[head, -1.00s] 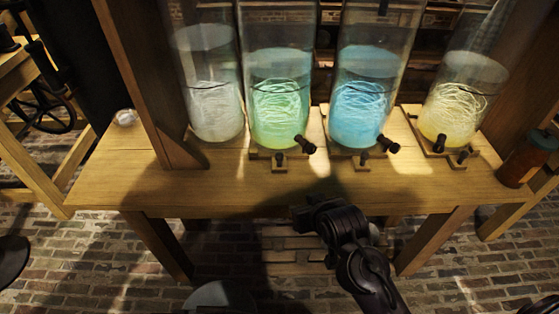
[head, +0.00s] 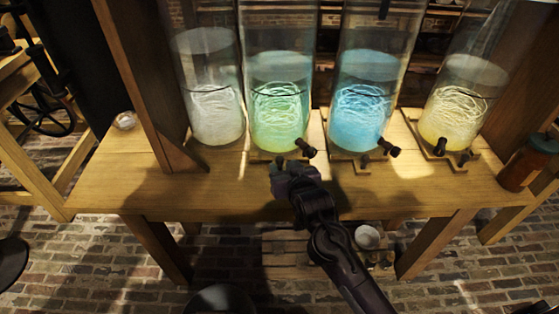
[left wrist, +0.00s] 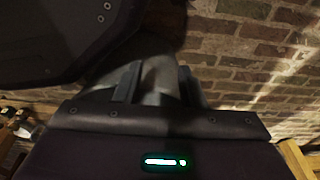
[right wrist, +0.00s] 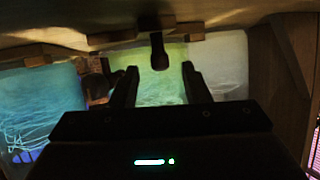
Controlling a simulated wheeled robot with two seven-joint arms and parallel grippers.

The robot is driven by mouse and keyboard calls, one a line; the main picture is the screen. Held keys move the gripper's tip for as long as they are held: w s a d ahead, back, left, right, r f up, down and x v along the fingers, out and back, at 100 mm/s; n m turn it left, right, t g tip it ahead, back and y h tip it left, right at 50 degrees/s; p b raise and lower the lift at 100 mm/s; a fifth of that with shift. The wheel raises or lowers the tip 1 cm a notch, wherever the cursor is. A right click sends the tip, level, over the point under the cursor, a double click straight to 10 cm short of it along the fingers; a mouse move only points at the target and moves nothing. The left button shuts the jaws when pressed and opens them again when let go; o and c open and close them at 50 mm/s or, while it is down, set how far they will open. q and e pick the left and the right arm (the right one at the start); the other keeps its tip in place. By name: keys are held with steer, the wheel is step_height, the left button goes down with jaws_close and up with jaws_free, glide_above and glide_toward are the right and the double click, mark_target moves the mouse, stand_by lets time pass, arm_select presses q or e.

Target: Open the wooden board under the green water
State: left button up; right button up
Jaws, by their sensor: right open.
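The jar of green water (head: 278,105) stands on the wooden table between the white and blue jars, with a black tap (head: 306,147) at its lower front. The wooden board (head: 258,155) under it is partly hidden by my right gripper (head: 285,172). That gripper is just in front of the board, over the table's front part. In the right wrist view, which looks upside down, my right gripper (right wrist: 160,75) is open and empty, with the green jar (right wrist: 172,85) beyond its fingers. A dark knob-like part (right wrist: 159,52) shows between them. My left gripper (left wrist: 158,78) appears open, over the brick floor.
The white jar (head: 215,105), blue jar (head: 360,110) and yellow jar (head: 455,110) stand close by. The blue and yellow jars have boards with dark knobs. A wooden post (head: 140,80) rises at the left; an orange-brown bottle (head: 528,160) stands at the right.

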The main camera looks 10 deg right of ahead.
mark_target(281, 163)
steer(key=x, duration=0.5)
steer(key=shift+w+f, duration=0.1)
jaws_close()
